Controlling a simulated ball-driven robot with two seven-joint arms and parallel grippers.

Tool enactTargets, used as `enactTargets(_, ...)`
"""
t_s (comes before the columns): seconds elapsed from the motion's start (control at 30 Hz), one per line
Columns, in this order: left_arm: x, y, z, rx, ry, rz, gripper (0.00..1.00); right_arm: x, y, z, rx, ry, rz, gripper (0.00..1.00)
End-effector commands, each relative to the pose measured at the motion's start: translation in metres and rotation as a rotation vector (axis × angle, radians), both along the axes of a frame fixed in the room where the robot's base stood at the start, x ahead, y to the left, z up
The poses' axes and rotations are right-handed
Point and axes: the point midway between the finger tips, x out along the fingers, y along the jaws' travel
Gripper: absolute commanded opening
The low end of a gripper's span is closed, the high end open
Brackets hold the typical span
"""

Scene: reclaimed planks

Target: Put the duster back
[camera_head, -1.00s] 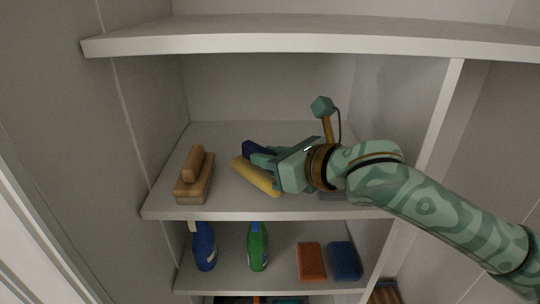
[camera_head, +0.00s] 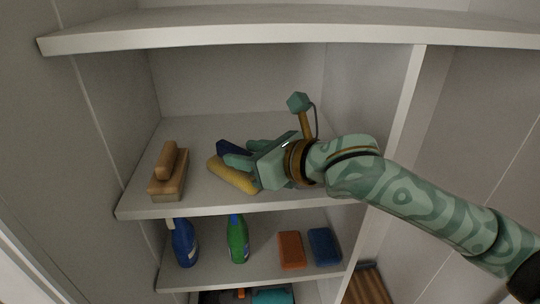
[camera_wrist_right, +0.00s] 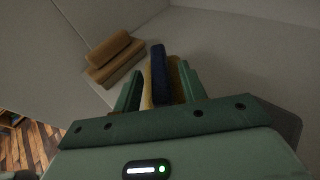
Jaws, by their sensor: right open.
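The duster appears to be the yellow piece (camera_head: 232,176) with a dark blue bar (camera_head: 236,148) on the middle shelf (camera_head: 200,212). In the right wrist view the dark blue bar (camera_wrist_right: 159,72) stands over the yellow part (camera_wrist_right: 176,82). My right gripper (camera_head: 240,157) is open at the duster. In the wrist view its two fingers (camera_wrist_right: 160,92) lie on either side of the blue bar, with small gaps. Part of the duster is hidden by the fingers and palm. My left gripper is not in view.
A wooden brush (camera_head: 169,170) lies left of the duster on the same shelf. The lower shelf (camera_head: 210,280) holds a blue bottle (camera_head: 185,243), a green bottle (camera_head: 237,240), an orange sponge (camera_head: 291,250) and a blue sponge (camera_head: 324,246). An upper shelf (camera_head: 240,38) overhangs.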

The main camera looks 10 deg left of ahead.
Motion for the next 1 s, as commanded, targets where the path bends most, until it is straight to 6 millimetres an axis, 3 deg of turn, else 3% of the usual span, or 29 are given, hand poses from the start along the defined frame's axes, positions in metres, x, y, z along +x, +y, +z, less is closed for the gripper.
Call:
enactTargets(0.3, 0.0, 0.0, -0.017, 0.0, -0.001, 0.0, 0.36, -0.033, -0.063, 0.019, -0.002, -0.004, -0.002, 0.42)
enactTargets(0.43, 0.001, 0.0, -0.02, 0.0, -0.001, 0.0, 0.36, -0.044, -0.081, 0.026, -0.002, -0.001, -0.003, 0.42)
enactTargets(0.6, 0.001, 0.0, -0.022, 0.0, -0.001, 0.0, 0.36, -0.05, -0.091, 0.031, -0.001, 0.001, -0.001, 0.42)
enactTargets(1.0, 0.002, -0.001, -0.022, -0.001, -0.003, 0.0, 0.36, -0.049, -0.091, 0.029, 0.01, 0.014, -0.008, 0.42)
